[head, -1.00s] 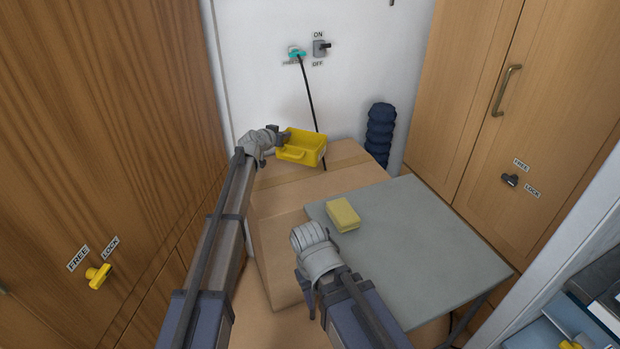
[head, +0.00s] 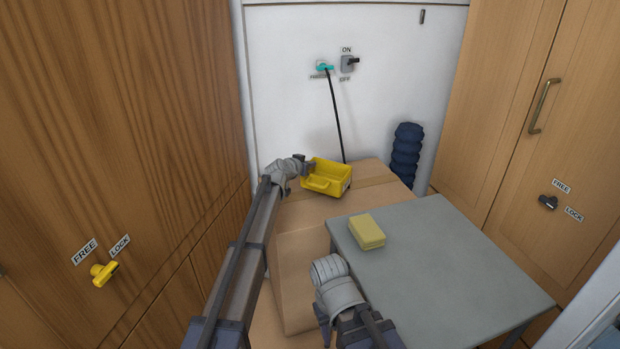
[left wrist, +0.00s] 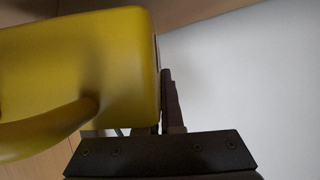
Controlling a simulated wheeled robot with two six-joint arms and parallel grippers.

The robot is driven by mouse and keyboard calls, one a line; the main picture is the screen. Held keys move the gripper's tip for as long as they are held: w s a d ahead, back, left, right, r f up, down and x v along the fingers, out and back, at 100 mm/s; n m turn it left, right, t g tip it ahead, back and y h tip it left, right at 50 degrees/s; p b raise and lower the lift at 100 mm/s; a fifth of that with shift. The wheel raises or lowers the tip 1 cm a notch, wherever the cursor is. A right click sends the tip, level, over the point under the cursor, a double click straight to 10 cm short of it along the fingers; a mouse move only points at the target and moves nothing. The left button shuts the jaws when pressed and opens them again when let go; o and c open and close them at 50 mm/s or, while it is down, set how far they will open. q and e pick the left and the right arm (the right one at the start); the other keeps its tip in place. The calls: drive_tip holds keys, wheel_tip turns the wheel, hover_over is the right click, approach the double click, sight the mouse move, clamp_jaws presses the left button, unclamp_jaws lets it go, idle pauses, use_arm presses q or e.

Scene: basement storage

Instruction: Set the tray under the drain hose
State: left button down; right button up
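The yellow tray (head: 318,185) is an open box with a handle on its near side. It is over the back of a cardboard box, and I cannot tell whether it touches it. My left gripper (head: 309,167) is shut on its left end; the left wrist view shows the tray's yellow wall (left wrist: 110,50) against a dark finger. A thin black hose (head: 337,115) hangs from a teal fitting on the wall. It passes out of sight at the tray's back rim, so its lower end is hidden. My right arm's wrist is low centre; its fingers are hidden.
A cardboard box (head: 305,245) stands under the tray. A grey table (head: 450,265) with a yellow sponge (head: 367,231) is at right. A dark blue ribbed object (head: 405,155) stands by the wall. Wooden cabinets (head: 120,130) flank both sides.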

sight(313, 172)
use_arm(q)
drive_tip(key=shift+f+b, duration=1.75)
drive_tip(key=shift+f, duration=0.1)
drive_tip(key=shift+f, duration=0.15)
drive_tip(key=c, duration=1.1)
unclamp_jaws()
